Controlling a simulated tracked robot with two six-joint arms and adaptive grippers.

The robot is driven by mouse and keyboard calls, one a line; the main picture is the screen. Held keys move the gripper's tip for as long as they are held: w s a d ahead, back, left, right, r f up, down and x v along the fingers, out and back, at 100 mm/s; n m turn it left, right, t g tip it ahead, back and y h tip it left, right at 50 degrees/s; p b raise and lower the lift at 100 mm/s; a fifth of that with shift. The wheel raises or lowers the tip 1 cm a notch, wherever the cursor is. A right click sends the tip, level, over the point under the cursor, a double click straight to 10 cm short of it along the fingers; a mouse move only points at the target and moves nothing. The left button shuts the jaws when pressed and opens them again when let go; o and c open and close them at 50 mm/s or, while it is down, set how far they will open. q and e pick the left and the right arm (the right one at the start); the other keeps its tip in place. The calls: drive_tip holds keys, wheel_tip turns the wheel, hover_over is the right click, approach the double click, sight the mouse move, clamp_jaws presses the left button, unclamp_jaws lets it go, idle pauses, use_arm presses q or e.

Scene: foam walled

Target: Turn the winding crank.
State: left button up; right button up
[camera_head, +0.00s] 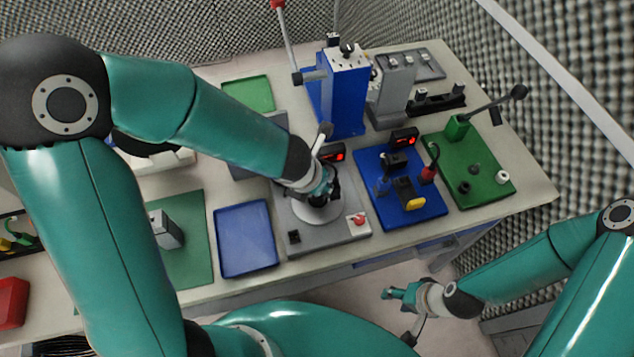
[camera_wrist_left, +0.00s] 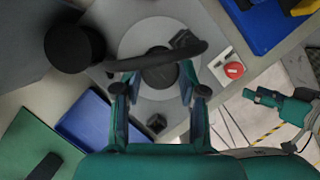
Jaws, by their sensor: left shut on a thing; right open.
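My left gripper (camera_head: 322,188) is over the grey station with a round pale plate (camera_head: 314,210). In the left wrist view its fingers (camera_wrist_left: 160,78) are closed around a dark hub (camera_wrist_left: 158,70) at the plate's centre. A dark curved bar (camera_wrist_left: 150,58) crosses over the hub, and a black cylinder (camera_wrist_left: 75,48) stands left of it; I cannot tell whether they join. On the green board (camera_head: 482,176), a crank-like arm (camera_head: 490,104) with a dark knob sticks out from a green block, untouched. My right gripper (camera_head: 400,293) is open and empty, in front of the table.
A red button (camera_head: 359,220) sits on the grey station's front corner. A blue board (camera_head: 405,212) with small fittings lies to its right, and a blue tray (camera_head: 246,266) to its left. A tall blue column (camera_head: 345,100) stands behind. The floor before the table is clear.

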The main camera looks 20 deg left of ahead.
use_arm(q)
drive_tip(key=o, duration=1.1)
drive_tip(key=shift+w+f, duration=0.1)
drive_tip(key=shift+w, duration=0.05)
drive_tip(key=v, duration=1.2)
